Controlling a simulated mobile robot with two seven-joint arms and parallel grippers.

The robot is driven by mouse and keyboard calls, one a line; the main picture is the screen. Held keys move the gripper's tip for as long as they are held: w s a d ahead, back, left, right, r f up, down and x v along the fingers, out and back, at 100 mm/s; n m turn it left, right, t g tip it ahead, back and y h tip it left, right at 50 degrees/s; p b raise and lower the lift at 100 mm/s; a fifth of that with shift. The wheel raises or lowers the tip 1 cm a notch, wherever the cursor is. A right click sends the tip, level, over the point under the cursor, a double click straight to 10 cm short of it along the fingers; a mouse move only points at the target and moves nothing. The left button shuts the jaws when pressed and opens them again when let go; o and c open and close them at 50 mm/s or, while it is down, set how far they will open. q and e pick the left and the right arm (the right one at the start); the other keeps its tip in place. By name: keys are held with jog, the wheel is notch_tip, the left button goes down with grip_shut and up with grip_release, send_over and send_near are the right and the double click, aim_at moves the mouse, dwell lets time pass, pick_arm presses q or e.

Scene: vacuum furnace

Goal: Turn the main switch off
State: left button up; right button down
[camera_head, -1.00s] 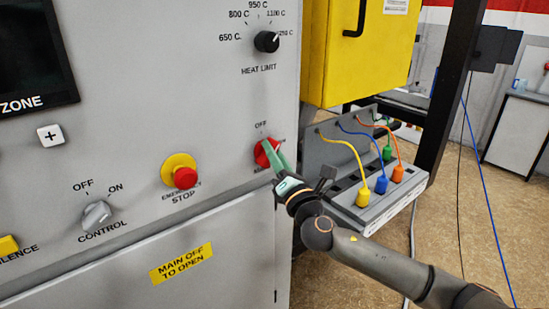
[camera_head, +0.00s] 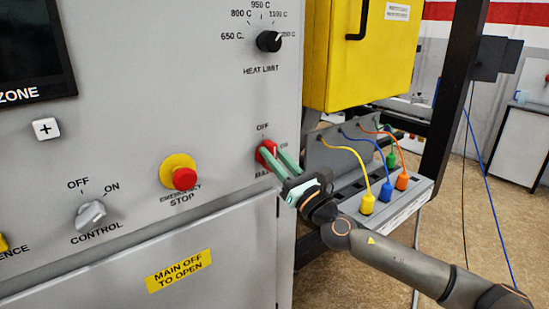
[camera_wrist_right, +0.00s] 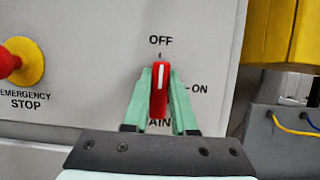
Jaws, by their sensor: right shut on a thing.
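The red main switch (camera_head: 267,153) is on the grey panel at its lower right, under the OFF label and left of the ON label. In the right wrist view the switch knob (camera_wrist_right: 159,90) stands upright and its white line points up at OFF. My right gripper (camera_head: 281,158) reaches in from the lower right with its green fingers on the knob. In the wrist view the fingers (camera_wrist_right: 159,98) are on both sides of the knob, shut on it. They hide part of the MAIN label below. My left gripper is not in view.
The emergency stop (camera_head: 184,177) and the control switch (camera_head: 91,214) are left of the main switch. The heat limit knob (camera_head: 269,41) is above it. A yellow box (camera_head: 365,60) and a grey unit with coloured plugs (camera_head: 410,199) are to the right.

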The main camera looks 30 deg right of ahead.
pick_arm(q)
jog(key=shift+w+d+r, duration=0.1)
pick_arm(e)
jog(key=shift+f, duration=0.1)
jog(key=c, duration=0.7)
grip_release()
jog(key=shift+s, duration=0.1)
pick_arm(q)
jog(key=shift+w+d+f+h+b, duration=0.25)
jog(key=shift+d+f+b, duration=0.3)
jog(key=shift+b, duration=0.45)
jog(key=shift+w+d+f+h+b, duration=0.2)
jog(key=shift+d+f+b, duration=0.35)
jog(key=shift+b, duration=0.45)
pick_arm(e)
jog(key=shift+v, duration=6.15)
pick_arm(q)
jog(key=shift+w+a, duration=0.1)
